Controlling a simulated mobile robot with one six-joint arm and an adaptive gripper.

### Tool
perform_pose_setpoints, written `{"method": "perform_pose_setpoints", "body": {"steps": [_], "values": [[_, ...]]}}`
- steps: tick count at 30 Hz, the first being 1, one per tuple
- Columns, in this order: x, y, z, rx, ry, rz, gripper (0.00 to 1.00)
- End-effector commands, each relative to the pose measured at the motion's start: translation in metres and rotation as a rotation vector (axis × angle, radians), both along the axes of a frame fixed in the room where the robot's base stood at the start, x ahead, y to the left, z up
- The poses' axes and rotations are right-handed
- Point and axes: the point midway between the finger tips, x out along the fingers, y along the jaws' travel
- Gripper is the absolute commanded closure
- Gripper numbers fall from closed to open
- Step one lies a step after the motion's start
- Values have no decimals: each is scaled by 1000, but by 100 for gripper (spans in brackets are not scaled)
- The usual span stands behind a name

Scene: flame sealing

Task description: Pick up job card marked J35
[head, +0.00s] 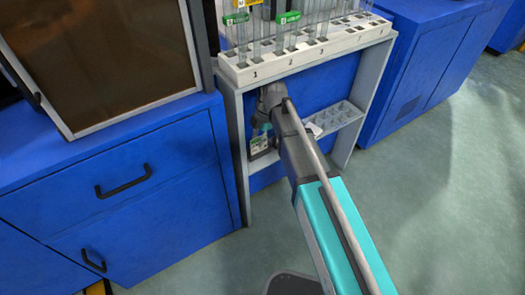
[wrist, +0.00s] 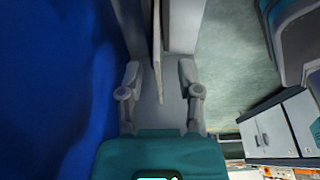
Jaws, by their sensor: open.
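A small white and green card (head: 259,144) stands in the left part of the low shelf under the rack, in the head view. Its marking is too small to read, so I cannot tell whether it is J35. My gripper (head: 262,127) points down just above this card, partly hidden by my own arm. In the wrist view my gripper (wrist: 159,70) is open, its two fingers apart. A thin pale plate seen edge-on (wrist: 157,50) lies between the fingers, with a gap on each side. It may be the card; its face does not show there.
The white rack (head: 300,62) above holds glass tubes and green-labelled tags (head: 236,18). The grey shelf (head: 343,117) has empty compartments at the right. A frame post (head: 240,160) is close on the left. Blue cabinets (head: 120,190) flank the stand; green floor (head: 440,180) is clear at right.

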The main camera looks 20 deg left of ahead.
Motion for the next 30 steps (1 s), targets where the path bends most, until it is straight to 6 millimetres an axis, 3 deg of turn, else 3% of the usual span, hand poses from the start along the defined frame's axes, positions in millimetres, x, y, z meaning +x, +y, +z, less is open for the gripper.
{"method": "perform_pose_setpoints", "body": {"steps": [6,25,26,30], "values": [[-3,2,-13,0,0,0,54],[-2,2,-13,0,0,-1,54],[-2,2,-13,0,0,-1,56],[-2,2,-13,0,0,-1,82]]}}
